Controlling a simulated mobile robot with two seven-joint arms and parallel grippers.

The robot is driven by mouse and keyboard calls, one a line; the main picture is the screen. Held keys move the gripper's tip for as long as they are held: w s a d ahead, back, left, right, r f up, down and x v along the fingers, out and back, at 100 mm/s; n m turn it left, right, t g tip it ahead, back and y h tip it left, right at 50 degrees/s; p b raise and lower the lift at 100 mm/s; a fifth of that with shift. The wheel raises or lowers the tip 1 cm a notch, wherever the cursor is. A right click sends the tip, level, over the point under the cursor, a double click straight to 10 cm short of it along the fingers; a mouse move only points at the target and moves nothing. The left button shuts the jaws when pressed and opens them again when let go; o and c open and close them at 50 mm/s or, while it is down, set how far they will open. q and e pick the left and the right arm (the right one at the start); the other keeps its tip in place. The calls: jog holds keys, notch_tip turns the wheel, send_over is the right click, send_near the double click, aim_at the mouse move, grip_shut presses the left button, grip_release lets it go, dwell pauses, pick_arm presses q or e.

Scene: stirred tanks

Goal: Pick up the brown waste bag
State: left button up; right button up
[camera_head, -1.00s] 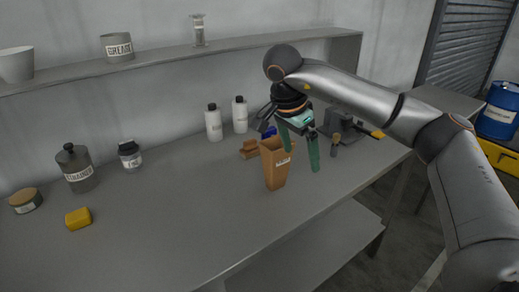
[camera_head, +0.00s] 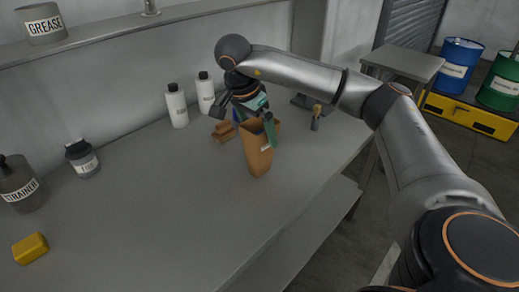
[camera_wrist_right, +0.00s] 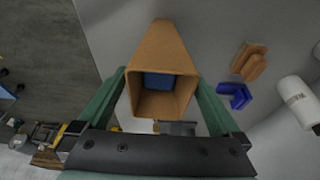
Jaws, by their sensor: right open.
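The brown waste bag (camera_head: 259,150) stands upright on the grey workbench, open at the top. Whether a finger touches the bag I cannot tell. My left gripper is not in view.
Two white bottles (camera_head: 177,105) and brown blocks (camera_head: 222,131) stand behind the bag. A blue angled piece (camera_wrist_right: 236,95) lies beside it. A yellow block (camera_head: 30,248) lies at the left. The front bench (camera_head: 170,220) is clear.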

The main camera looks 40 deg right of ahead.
jog(key=shift+x, duration=2.7)
jog(key=c, duration=1.2)
